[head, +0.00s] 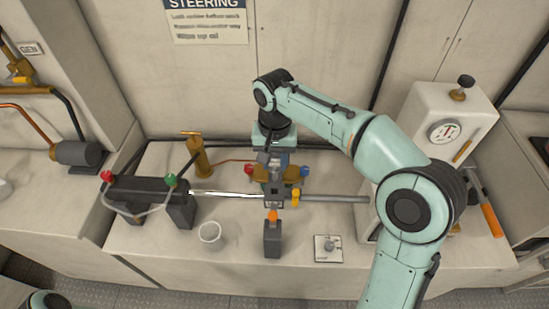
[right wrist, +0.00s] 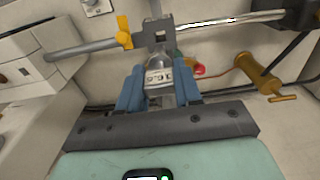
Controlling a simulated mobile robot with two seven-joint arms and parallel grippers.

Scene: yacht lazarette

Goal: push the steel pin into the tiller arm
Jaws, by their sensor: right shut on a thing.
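My right gripper (head: 272,170) hangs over the middle of the bench, pointing down. In the right wrist view its blue fingers are shut on a grey steel piece (right wrist: 160,78), which I take to be the steel pin. Its lower end is hidden. The tiller arm appears to be the grey block with a dark square opening (right wrist: 157,37), on the line of the horizontal rods, right by the fingertips. It also shows in the head view (head: 274,190). I cannot tell whether the pin is inside it. My left gripper is not in view.
A bright rod (head: 230,194) runs left to a dark cylinder (head: 150,188). A grey rod (head: 335,199) with a yellow clip (head: 296,196) runs right. A grey post (head: 272,243), white cup (head: 210,235), small switch plate (head: 328,248) and brass pump (head: 200,158) stand around.

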